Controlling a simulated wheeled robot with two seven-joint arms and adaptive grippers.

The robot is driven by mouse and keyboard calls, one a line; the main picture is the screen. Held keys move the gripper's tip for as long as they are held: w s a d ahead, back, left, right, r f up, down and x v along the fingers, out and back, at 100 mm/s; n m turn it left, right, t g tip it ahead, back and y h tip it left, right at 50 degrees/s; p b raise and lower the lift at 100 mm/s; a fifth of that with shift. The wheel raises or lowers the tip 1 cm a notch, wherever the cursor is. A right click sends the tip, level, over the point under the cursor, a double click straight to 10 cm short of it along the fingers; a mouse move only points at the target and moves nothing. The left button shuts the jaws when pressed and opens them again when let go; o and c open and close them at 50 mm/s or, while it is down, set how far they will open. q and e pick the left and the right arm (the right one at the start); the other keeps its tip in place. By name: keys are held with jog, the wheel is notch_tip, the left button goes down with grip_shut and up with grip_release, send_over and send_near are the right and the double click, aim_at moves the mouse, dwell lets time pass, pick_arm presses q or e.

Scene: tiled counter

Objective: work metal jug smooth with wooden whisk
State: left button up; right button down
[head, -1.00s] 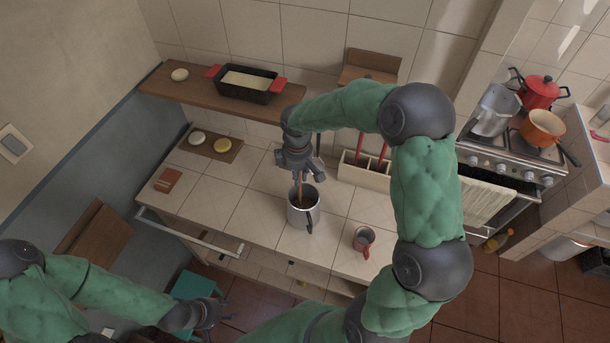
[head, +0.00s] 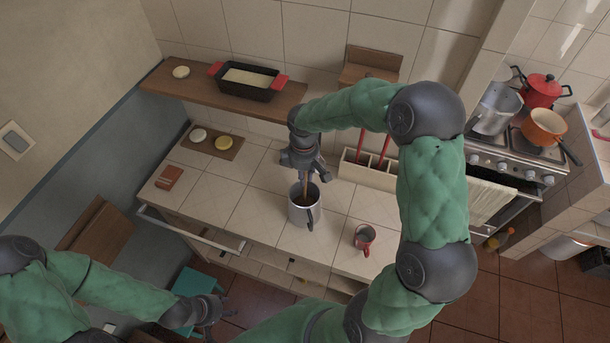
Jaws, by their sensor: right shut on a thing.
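The metal jug (head: 302,213) stands upright on the tiled counter, with its dark handle towards the front. Dark brown contents show inside it. My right gripper (head: 304,168) is above the jug, shut on the wooden whisk (head: 305,186). The whisk's shaft points down into the jug, and its lower end is hidden inside. My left gripper (head: 218,308) hangs at the lower left, off the counter's front edge and away from the jug. Its fingers are small and dark here, and I cannot tell whether they are open.
A red and grey mug (head: 364,238) stands to the right of the jug. A divided utensil box (head: 368,173) is behind it. A shelf (head: 185,87) holds a loaf pan (head: 247,80). The counter left of the jug is mostly free.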

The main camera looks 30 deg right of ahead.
jog(key=shift+r+p, duration=4.95)
jog(key=shift+r, duration=2.15)
notch_tip(320, 180, up, 4)
jog(key=p, duration=0.2)
jog(key=shift+p, duration=0.35)
jog(key=shift+a+f, duration=0.1)
jog(key=shift+f, duration=0.05)
